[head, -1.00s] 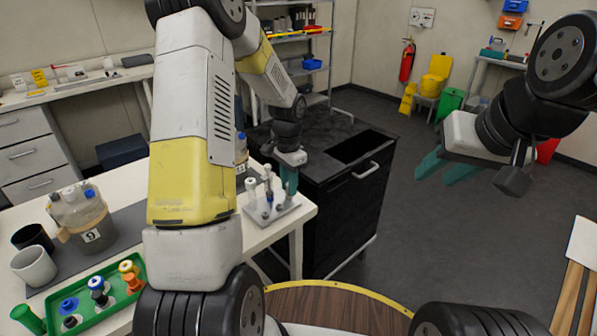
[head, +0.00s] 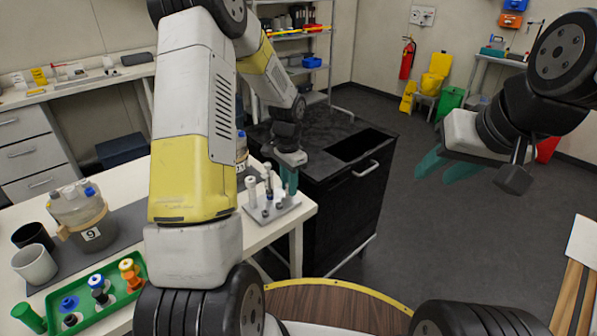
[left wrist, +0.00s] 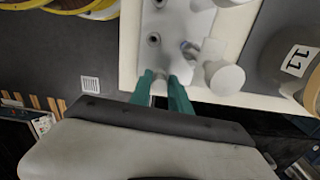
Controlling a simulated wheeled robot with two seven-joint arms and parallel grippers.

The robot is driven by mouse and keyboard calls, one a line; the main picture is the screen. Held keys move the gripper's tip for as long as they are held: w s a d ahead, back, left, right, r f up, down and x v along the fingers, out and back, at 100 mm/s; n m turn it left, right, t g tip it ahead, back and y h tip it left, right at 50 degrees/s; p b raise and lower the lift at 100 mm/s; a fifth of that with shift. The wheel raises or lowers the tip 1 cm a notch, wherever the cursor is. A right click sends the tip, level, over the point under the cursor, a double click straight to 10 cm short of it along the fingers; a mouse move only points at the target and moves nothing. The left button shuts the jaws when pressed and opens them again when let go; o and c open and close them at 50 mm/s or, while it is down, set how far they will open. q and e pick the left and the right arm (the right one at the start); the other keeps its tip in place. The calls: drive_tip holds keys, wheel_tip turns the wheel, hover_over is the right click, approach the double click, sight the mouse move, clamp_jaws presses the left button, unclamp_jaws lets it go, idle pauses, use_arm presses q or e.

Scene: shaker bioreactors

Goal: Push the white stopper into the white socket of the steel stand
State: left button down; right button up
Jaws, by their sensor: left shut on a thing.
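The steel stand (head: 287,208) is a pale plate on the near right corner of the white table, with upright white and dark fittings on it. In the left wrist view the stand (left wrist: 178,22) shows dark round holes and two white cylindrical fittings (left wrist: 224,76). My left gripper (head: 291,184) points down at the stand's right side. In the left wrist view its teal fingers (left wrist: 162,84) are closed around a small pale piece, seemingly the white stopper (left wrist: 160,88), mostly hidden. I cannot tell which fitting is the white socket. My right gripper (head: 447,166) is open and empty, above the floor.
A green tray (head: 100,312) with coloured fittings, two cups (head: 35,264) and a bottle marked 9 (head: 82,215) stand on the table's left. A black cabinet (head: 345,215) stands right of the table.

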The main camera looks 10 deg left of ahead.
use_arm(q)
drive_tip(key=shift+f, duration=0.25)
drive_tip(key=c, duration=1.1)
unclamp_jaws()
drive_tip(key=shift+c, duration=0.2)
